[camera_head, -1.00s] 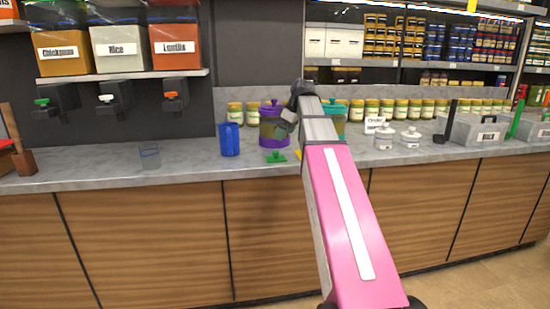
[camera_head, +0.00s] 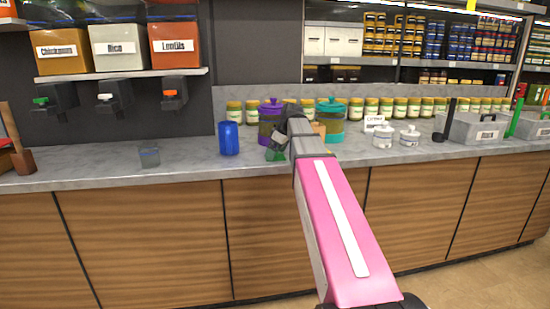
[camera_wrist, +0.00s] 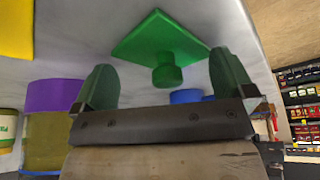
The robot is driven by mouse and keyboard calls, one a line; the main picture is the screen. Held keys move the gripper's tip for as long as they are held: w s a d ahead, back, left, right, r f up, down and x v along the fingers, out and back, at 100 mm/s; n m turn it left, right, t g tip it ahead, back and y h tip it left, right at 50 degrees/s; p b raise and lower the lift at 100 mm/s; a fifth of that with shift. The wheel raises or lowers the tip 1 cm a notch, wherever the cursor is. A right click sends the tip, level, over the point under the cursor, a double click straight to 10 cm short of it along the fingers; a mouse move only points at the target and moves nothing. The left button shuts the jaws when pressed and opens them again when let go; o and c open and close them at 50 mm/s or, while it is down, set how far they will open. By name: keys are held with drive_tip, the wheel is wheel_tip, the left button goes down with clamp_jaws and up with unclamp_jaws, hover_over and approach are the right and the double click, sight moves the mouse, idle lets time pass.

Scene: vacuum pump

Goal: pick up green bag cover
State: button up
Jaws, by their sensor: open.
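The green bag cover (camera_wrist: 150,38) is a flat square plate with a round green knob. It lies on the grey counter (camera_wrist: 225,25), and its knob points toward my gripper in the wrist view. My gripper (camera_wrist: 162,62) is open, with its two green fingers apart on either side of the knob and nothing held. In the head view my gripper (camera_head: 276,153) is low over the counter, in front of the purple-lidded jar (camera_head: 267,127). There the cover is mostly hidden by my gripper, and its green blends with the fingers.
A blue cup (camera_head: 229,138) stands left of my gripper. A teal-lidded jar (camera_head: 331,128) stands to the right. A yellow piece (camera_wrist: 14,30) lies near the cover.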

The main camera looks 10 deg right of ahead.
drive_tip(key=c, duration=0.7)
drive_tip(key=shift+c, duration=0.2)
drive_tip(key=shift+r, duration=0.4)
drive_tip(key=c, duration=1.1)
drive_tip(key=r, duration=0.9)
drive_tip(key=shift+w+d+r, duration=0.15)
drive_tip(key=shift+d+r, duration=0.1)
drive_tip(key=shift+d, duration=0.15)
clamp_jaws()
drive_tip(key=w+d+r+m+t+h, duration=0.1)
drive_tip(key=d+r+m, duration=0.1)
drive_tip(key=d+r, duration=0.45)
drive_tip(key=d+r+m, duration=0.2)
drive_tip(key=d+r, duration=0.2)
drive_tip(key=d, duration=0.5)
drive_tip(key=shift+f, duration=3.45)
